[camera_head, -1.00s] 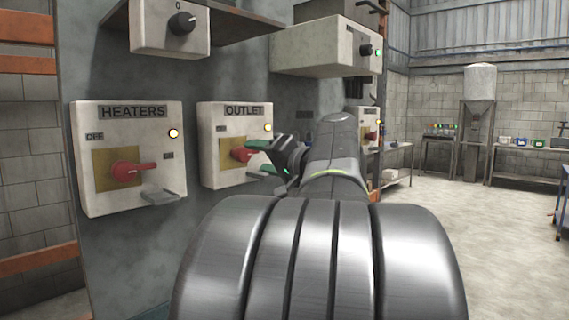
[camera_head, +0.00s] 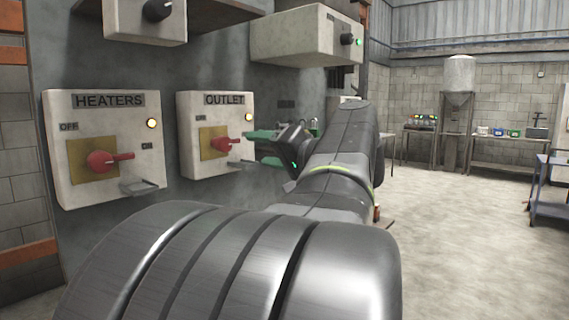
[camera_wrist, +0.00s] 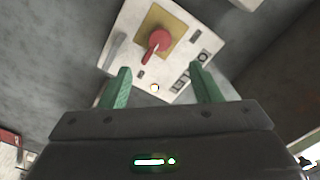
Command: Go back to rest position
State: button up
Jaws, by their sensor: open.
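My gripper (camera_head: 257,149) has green fingers and is at the right of the OUTLET box in the head view. In the wrist view my gripper (camera_wrist: 160,90) shows its two green fingers apart, with nothing between them. The OUTLET box (camera_head: 187,110) has a red handle (camera_head: 226,145) on a yellow plate and a lit lamp. In the wrist view a box (camera_wrist: 120,50) with a red handle (camera_wrist: 156,45) lies beyond the fingertips, apart from them. My arm fills the lower middle of the head view.
The HEATERS box (camera_head: 60,165) with its red handle (camera_head: 108,160) is on the panel at left. Control boxes with black knobs hang above, one at the upper right (camera_head: 305,35). A tank (camera_head: 459,75), benches and a blue cart (camera_head: 552,190) stand farther off. The floor at right is open.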

aim_at(228, 144)
jog(key=p+x, duration=0.1)
jog(key=x, duration=1.2)
jog(key=shift+w+a, duration=0.25)
jog(key=shift+a, duration=0.05)
jog(key=shift+d, duration=0.1)
jog(key=shift+s+d, duration=0.2)
jog(key=shift+d, duration=0.05)
jog(key=b+v, duration=0.1)
jog(key=v, duration=1.2)
jog(key=p+x, duration=0.1)
jog(key=x, duration=1.3)
jog(key=shift+s, duration=0.1)
jog(key=shift+f+n, duration=0.1)
jog(key=shift+n, duration=0.3)
jog(key=shift+d+n+b, duration=0.1)
jog(key=shift+n+b, duration=0.3)
jog(key=shift+n, duration=1.5)
